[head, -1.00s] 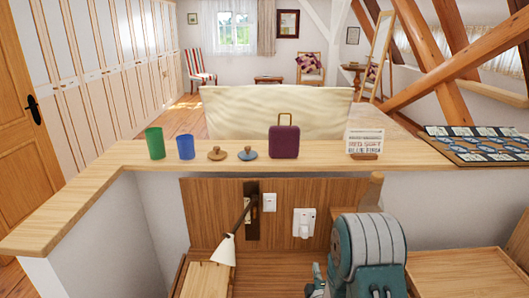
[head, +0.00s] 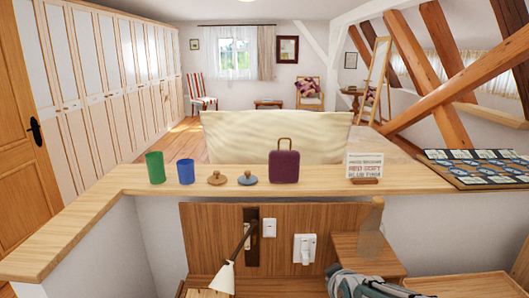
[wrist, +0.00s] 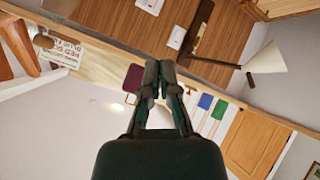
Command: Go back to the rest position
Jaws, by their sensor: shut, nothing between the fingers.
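My gripper (wrist: 159,68) is in the wrist view, its two dark fingers brought together with nothing held. In the head view, part of my teal and grey arm shows low at the bottom edge, right of centre, below the wooden ledge (head: 95,213). The ledge is apart from my arm there. The wrist view is tipped over, and the purple suitcase (wrist: 132,78) shows behind the fingers.
On the ledge stand a green cup (head: 155,167), a blue cup (head: 186,171), two knobbed discs (head: 217,178) (head: 247,179), the suitcase (head: 284,166) and a sign (head: 365,166). A patterned board (head: 480,168) lies right.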

